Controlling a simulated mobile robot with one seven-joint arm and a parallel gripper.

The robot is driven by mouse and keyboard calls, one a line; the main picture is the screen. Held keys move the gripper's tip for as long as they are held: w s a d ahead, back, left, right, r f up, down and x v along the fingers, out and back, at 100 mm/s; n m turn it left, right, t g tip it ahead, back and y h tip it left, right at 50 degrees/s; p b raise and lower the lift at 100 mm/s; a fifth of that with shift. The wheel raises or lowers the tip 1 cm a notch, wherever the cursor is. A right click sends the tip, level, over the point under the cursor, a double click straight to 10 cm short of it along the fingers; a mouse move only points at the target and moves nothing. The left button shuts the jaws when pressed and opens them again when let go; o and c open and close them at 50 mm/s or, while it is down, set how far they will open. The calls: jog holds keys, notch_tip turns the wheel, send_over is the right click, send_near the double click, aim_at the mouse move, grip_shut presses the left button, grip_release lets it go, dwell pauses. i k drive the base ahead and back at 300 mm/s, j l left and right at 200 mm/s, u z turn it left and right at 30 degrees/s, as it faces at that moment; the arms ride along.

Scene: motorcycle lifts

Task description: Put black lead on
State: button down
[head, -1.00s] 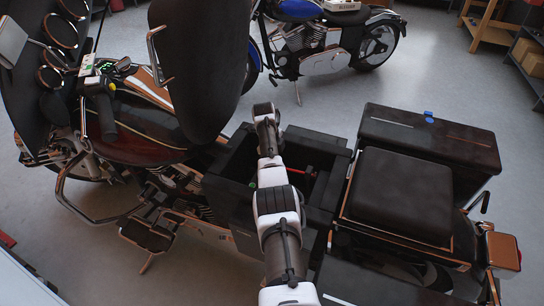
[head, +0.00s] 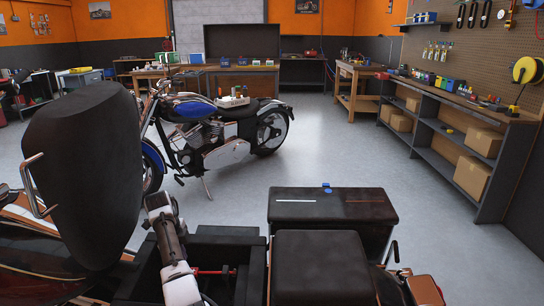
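My arm rises at the lower left of the head view, in front of an open black compartment (head: 228,240) in the near motorcycle. A red lead or rod (head: 215,271) shows inside the compartment. I cannot make out a black lead against the dark walls, and the compartment floor is mostly hidden. My gripper's fingertips do not show; my own arm and the compartment edge block the lower part of the view.
The near motorcycle has a raised black seat (head: 85,165), a black rear pad (head: 318,270) and a dark side case (head: 335,212) with a small blue item (head: 326,186) on it. A blue motorcycle (head: 215,135) stands behind. Grey floor (head: 335,145) is clear between it and the right shelves (head: 440,140).

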aim_at(226, 273)
jog(key=k+l, duration=0.25)
jog(key=k, duration=0.2)
jog(key=k+l, duration=0.25)
jog(key=k, duration=0.2)
